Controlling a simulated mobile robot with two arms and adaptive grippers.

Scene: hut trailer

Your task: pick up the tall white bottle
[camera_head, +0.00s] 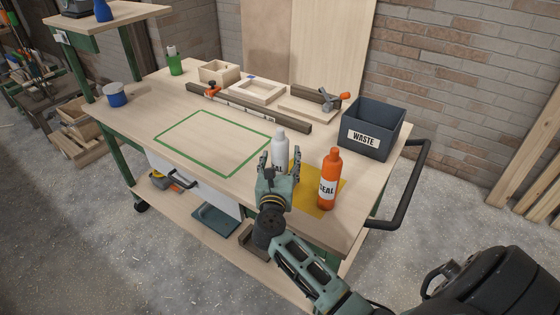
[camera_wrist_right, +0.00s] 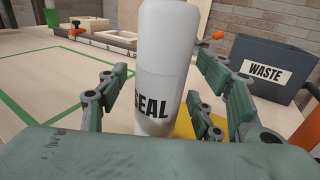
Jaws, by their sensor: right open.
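The tall white bottle (camera_head: 280,146) stands upright on the workbench, at the left edge of a yellow mat. It has a dark "SEAL" label. My right gripper (camera_head: 279,165) is open with its fingers pointing at the bottle. In the right wrist view the bottle (camera_wrist_right: 158,65) rises between the two open fingers (camera_wrist_right: 160,100), with gaps on both sides. The gripper hides the bottle's lower part in the head view. My left gripper is in neither view.
An orange bottle (camera_head: 329,180) stands close to the right on the yellow mat (camera_head: 305,203). A dark waste bin (camera_head: 372,130) is at the back right. A long wooden bar (camera_head: 250,110) lies behind. The green-outlined area (camera_head: 213,143) to the left is clear.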

